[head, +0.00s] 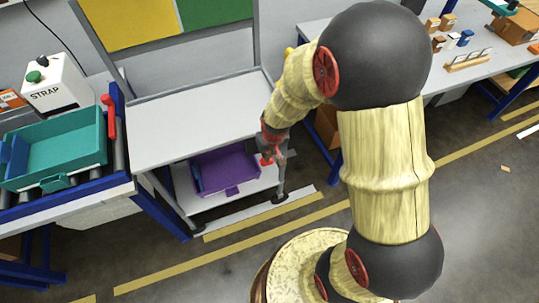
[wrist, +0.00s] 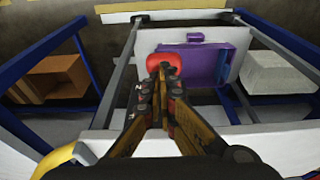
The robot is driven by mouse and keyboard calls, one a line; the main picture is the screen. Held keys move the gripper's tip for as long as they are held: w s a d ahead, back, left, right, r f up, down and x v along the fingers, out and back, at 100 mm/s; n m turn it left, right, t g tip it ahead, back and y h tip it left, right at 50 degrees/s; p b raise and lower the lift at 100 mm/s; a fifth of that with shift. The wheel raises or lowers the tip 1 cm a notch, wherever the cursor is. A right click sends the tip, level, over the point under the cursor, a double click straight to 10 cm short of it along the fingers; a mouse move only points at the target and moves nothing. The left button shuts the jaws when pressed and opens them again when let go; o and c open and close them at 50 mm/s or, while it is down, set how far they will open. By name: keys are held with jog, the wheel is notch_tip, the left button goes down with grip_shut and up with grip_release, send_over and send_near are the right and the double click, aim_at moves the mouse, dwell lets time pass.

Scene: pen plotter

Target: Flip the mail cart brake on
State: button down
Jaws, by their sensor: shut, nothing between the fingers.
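The mail cart (head: 195,118) is a grey frame with a pale flat top and a lower shelf. A red piece that looks like the brake (head: 266,161) shows at the cart's right end, beside the lower shelf; it also shows in the wrist view (wrist: 166,60). My gripper (head: 270,149) points down at that end of the cart. In the wrist view my gripper (wrist: 160,70) is shut and empty, with its tips overlapping the near edge of the red piece. I cannot tell whether they touch it. The tips hide part of it.
A purple bin (head: 228,172) sits on the cart's lower shelf. A conveyor with a teal tray (head: 70,152) and a red lever (head: 109,118) stands at left. A workbench (head: 455,72) stands at right. Yellow lines (head: 265,216) mark the floor in front of the cart.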

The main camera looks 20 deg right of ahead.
jog(key=f, duration=0.1)
jog(key=s+f, duration=0.1)
jog(key=f, duration=0.1)
jog(key=shift+s+f, duration=0.15)
jog(key=shift+s, duration=0.05)
jog(key=shift+s+f+b, duration=0.15)
jog(key=shift+f+b, duration=0.35)
jog(key=shift+f, duration=0.8)
